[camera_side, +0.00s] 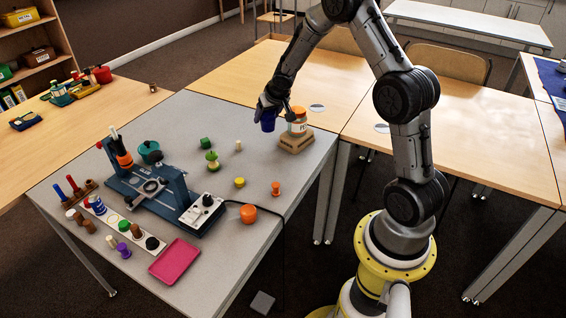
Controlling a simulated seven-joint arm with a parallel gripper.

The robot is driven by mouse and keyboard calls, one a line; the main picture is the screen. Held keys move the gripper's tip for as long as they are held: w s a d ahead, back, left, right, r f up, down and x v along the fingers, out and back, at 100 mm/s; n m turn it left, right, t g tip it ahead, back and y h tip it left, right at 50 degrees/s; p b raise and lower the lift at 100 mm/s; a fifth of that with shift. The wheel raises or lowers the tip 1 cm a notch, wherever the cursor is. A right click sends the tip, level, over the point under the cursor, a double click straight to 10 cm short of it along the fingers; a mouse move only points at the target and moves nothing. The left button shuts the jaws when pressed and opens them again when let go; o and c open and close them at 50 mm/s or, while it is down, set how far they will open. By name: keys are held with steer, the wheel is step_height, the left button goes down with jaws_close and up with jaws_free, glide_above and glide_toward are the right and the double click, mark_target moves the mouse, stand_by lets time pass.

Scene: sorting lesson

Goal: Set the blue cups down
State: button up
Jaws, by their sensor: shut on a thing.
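A dark blue cup (268,121) hangs in my gripper (268,106) near the far right edge of the grey table. My gripper is shut on it from above, and its fingers partly hide the cup's top. The cup looks a little above the tabletop, but I cannot tell the exact gap. I make out no other blue cup clearly on the grey table (225,125).
A blue machine (160,187) fills the table's left middle. A pink tray (174,261) lies at the front.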

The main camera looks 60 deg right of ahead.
steer(key=s+a+r+n+y, duration=0.1)
steer(key=s+a, duration=0.3)
steer(key=s, duration=0.3)
steer(key=s+a+n+t, duration=0.1)
steer(key=s+a+n, duration=0.1)
steer(key=s+a, duration=0.35)
steer(key=s+a+r+n+y, duration=0.1)
steer(key=s+a, duration=0.2)
steer(key=s, duration=0.6)
steer(key=w+d+f, duration=0.2)
steer(key=w+f, duration=0.1)
steer(key=w, duration=0.1)
steer(key=w+d+f, duration=0.3)
steer(key=w, duration=0.1)
steer(key=w+d+f, duration=0.2)
steer(key=w+f, duration=0.1)
steer(key=w, duration=0.1)
steer(key=shift+d+f, duration=0.25)
steer(key=shift+d, duration=0.1)
steer(key=shift+w+d+f, duration=0.1)
steer(key=shift+w+f, duration=0.1)
steer(key=shift+f, duration=1.6)
steer(key=shift+f, duration=0.15)
steer(key=o, duration=1.3)
